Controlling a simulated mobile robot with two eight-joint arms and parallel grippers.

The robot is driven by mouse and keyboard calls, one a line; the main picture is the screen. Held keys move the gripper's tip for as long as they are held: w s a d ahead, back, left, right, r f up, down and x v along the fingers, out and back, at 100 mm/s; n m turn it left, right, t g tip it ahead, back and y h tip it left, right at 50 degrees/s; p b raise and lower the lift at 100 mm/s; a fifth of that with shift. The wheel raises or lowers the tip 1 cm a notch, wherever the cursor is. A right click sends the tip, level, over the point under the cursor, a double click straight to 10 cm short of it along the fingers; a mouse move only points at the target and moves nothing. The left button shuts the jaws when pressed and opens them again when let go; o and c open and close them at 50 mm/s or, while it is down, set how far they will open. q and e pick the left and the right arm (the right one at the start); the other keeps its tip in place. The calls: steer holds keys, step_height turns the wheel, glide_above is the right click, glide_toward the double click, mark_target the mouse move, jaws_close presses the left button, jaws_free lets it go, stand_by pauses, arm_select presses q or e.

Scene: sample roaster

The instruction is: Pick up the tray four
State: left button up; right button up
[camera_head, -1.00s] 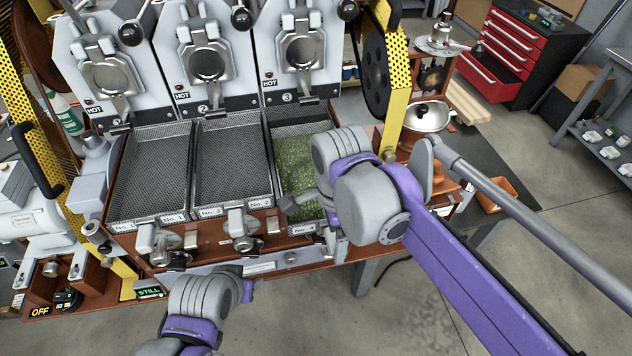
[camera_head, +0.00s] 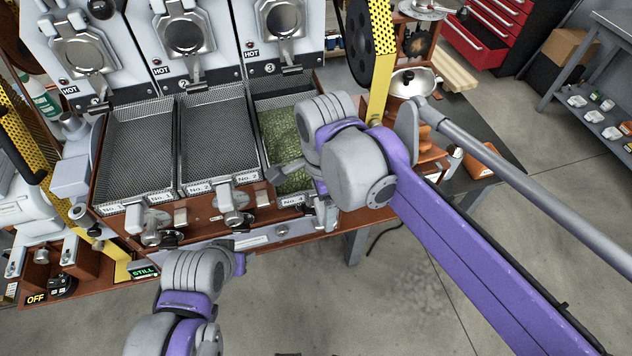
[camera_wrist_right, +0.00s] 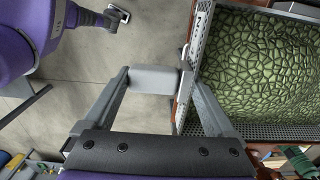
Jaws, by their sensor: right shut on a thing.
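My right gripper (camera_wrist_right: 155,82) is shut on a light grey block (camera_wrist_right: 153,80) in front of the bean tray.
Empty mesh trays No. 1 (camera_head: 140,150) and No. 2 (camera_head: 217,135) lie left of the bean tray. Roaster hatches marked HOT stand behind them. A yellow belt guard (camera_head: 381,70) and metal pan (camera_head: 410,82) are at right. A side shelf (camera_head: 592,118) holds several small containers.

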steer(key=shift+s+r, duration=0.2)
steer(key=shift+r, duration=0.2)
steer(key=r, duration=0.6)
steer(key=shift+s+d+r, duration=0.1)
steer(key=shift+s+d, duration=0.05)
steer(key=shift+s, duration=0.15)
steer(key=s+d+b, duration=0.1)
steer(key=s+d, duration=0.2)
steer(key=s, duration=0.6)
steer(key=s+d, duration=0.3)
steer(key=s, duration=0.6)
steer(key=shift+b, duration=0.35)
